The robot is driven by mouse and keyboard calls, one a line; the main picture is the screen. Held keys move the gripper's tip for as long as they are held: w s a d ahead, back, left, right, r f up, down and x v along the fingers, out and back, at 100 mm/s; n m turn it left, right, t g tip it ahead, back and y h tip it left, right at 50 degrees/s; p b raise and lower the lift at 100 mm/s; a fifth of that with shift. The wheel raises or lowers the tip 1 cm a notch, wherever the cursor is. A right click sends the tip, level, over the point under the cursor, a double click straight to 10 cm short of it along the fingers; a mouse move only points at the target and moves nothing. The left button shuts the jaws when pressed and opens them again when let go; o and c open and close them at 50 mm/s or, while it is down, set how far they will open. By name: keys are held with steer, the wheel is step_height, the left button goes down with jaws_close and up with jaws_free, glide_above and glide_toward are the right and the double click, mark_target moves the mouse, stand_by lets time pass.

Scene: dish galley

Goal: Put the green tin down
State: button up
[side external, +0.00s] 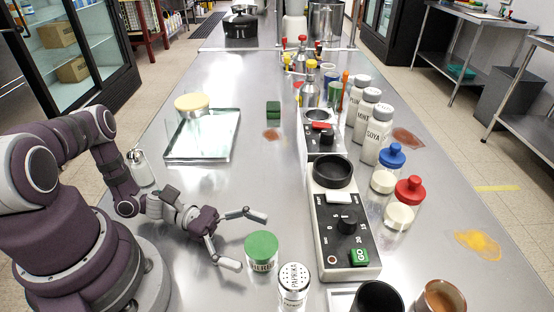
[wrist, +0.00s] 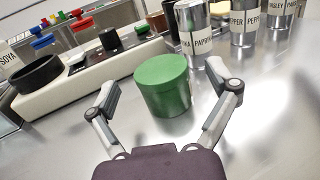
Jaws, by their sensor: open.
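The green tin (side external: 261,247) stands upright on the steel counter (side external: 235,180), near the front, with a pale label on its side. My gripper (side external: 244,240) is low over the counter at its left, fingers spread wide and pointing at the tin. In the wrist view the tin (wrist: 162,88) sits between and just ahead of the two open fingers (wrist: 171,90), with a gap on each side. Nothing is held. The tin's base seems to rest on the counter.
A paprika shaker (side external: 294,285) stands close by the tin. A black-and-white scale-like appliance (side external: 343,225) is to its right. Red-lidded (side external: 406,205) and blue-lidded (side external: 386,172) jars stand beyond. A glass tray (side external: 205,140) and green block (side external: 273,109) lie farther back. The counter between is clear.

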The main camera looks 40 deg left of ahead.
steer(key=shift+w+d, duration=0.25)
steer(key=shift+d, duration=0.4)
steer(key=shift+c, duration=0.4)
steer(key=c, duration=1.2)
steer(key=shift+c, duration=0.2)
